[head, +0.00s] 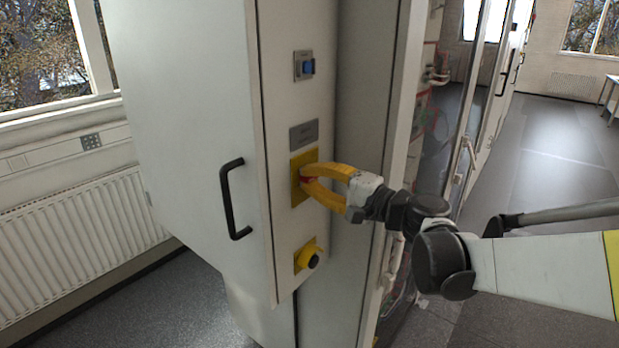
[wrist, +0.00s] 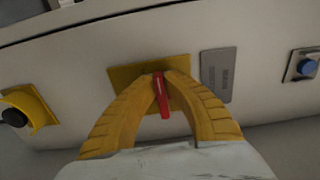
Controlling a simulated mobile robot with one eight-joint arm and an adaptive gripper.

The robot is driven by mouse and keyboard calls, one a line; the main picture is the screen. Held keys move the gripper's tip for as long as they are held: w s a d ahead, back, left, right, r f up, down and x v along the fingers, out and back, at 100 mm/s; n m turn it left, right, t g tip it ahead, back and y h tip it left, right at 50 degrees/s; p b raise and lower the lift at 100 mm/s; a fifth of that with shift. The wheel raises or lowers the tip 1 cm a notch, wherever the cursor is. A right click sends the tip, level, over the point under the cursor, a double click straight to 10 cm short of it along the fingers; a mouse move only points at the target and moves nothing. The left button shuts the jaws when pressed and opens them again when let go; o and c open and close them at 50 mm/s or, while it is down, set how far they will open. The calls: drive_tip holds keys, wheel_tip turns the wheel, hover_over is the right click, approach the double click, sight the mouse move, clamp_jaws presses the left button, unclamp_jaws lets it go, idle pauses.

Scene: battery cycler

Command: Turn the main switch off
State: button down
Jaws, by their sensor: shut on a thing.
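The main switch has a red handle (wrist: 161,95) on a yellow plate (wrist: 122,76), set in the narrow panel of a pale cabinet. The plate also shows in the head view (head: 296,194), below a grey label. My gripper (head: 305,180) reaches in from the right, its yellow fingers at the plate. In the wrist view my gripper (wrist: 163,85) has a finger on each side of the red handle and is shut on it. The fingers hide part of the handle in the head view. In the wrist view the handle's length runs roughly between the fingers.
A blue switch (head: 308,66) sits above on the same panel, and a black knob on a yellow plate (head: 313,259) sits below. A black door handle (head: 231,200) sticks out at left. An open glass-and-metal door (head: 470,140) stands behind my arm on the right.

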drive_tip(key=c, duration=1.5)
unclamp_jaws()
